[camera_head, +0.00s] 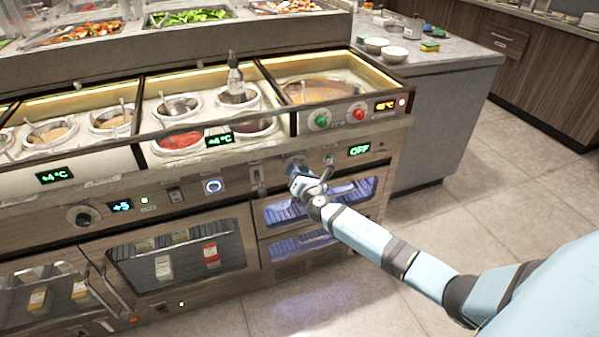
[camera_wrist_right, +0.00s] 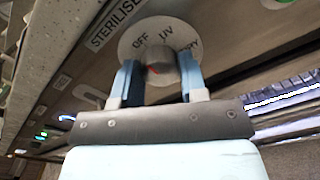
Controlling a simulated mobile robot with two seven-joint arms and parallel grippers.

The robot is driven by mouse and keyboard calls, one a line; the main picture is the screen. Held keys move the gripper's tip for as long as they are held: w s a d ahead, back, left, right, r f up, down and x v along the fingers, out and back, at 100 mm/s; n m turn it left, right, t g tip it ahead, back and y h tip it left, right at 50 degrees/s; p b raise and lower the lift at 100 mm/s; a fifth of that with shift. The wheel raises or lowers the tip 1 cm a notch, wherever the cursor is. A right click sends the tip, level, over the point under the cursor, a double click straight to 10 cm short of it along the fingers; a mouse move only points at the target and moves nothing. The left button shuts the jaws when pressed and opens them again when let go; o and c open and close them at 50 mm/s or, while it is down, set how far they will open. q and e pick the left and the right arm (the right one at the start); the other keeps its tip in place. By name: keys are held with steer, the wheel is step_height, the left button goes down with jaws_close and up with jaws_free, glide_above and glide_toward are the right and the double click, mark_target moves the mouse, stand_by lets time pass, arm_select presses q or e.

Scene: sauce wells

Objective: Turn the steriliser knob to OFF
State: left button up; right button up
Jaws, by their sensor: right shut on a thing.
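The steriliser knob (camera_wrist_right: 162,68) is a dark grey knob on a round pale dial (camera_wrist_right: 130,43) marked OFF, UV and a partly hidden third word ending in RY. The word STERILISE, cut short, is printed beside the dial. My right gripper (camera_head: 297,172) is at the counter's front panel, shut on the knob, with one blue finger on each side of it. A small red mark shows on the knob; which label it points at I cannot tell. A green display (camera_head: 359,150) right of the gripper reads OFF. My left gripper is not in view.
Below the gripper is a blue-lit steriliser cabinet (camera_head: 262,222) with racks. Above the panel are sauce wells, a green button (camera_head: 321,121) and a red button (camera_head: 359,113). Another knob (camera_head: 83,217) is at the far left. The tiled floor (camera_head: 500,205) at right is clear.

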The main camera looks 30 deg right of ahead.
steer(key=o, duration=0.9)
arm_select(q)
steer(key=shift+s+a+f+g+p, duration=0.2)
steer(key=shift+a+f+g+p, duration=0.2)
steer(key=shift+p, duration=0.55)
arm_select(e)
steer(key=v, duration=1.3)
steer(key=shift+s, duration=0.4)
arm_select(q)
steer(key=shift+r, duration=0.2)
